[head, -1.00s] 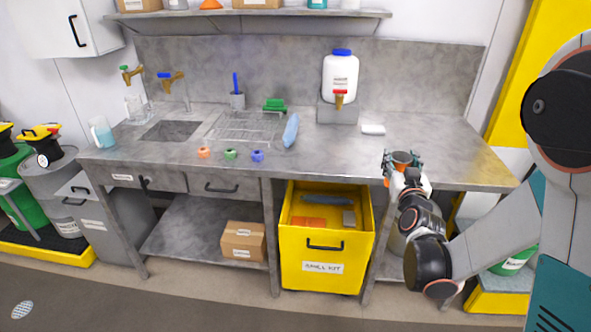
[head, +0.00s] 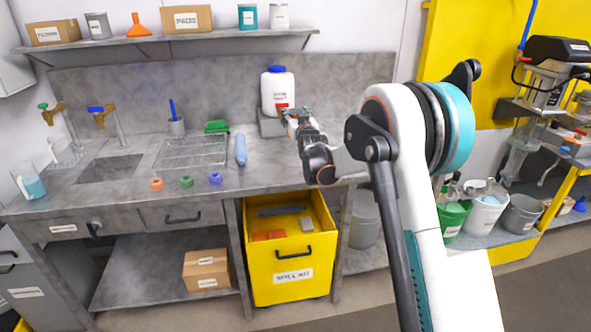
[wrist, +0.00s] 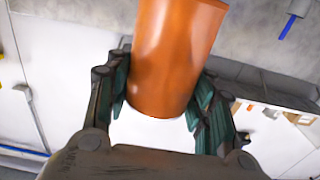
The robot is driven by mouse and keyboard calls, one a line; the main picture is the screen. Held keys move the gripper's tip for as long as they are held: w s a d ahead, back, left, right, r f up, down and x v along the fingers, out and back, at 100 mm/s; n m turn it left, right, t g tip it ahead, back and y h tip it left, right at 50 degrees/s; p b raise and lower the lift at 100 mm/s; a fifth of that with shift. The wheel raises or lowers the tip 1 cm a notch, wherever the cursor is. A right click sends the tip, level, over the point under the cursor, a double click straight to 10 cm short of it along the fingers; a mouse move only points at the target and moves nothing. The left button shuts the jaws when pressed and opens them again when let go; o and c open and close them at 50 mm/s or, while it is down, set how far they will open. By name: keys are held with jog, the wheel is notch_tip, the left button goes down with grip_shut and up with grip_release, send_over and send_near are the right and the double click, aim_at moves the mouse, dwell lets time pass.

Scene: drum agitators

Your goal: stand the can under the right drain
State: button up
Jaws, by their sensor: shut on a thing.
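An orange can (wrist: 172,60) fills the upper middle of the wrist view, with its open or closed end not clear. My gripper (wrist: 160,105) has its dark green fingers on both sides of the can and is shut on it. In the head view my gripper (head: 287,117) is raised over the worktop, in front of the white jug (head: 278,90) with a blue cap. The can is hard to make out there. A machine (head: 548,80) stands at the far right; I cannot tell which part of it is the right drain.
Several buckets, one of them green (head: 453,220), stand on the low shelf at right. The yellow drawer (head: 290,270) is open below the worktop. A blue bottle (head: 241,150), small colored caps and a wire rack (head: 190,153) lie on the worktop.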

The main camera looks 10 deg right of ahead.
notch_tip(320, 180, down, 18)
jog(key=b, duration=0.5)
jog(key=shift+r, duration=0.15)
jog(key=shift+b, duration=0.35)
jog(key=o, duration=1)
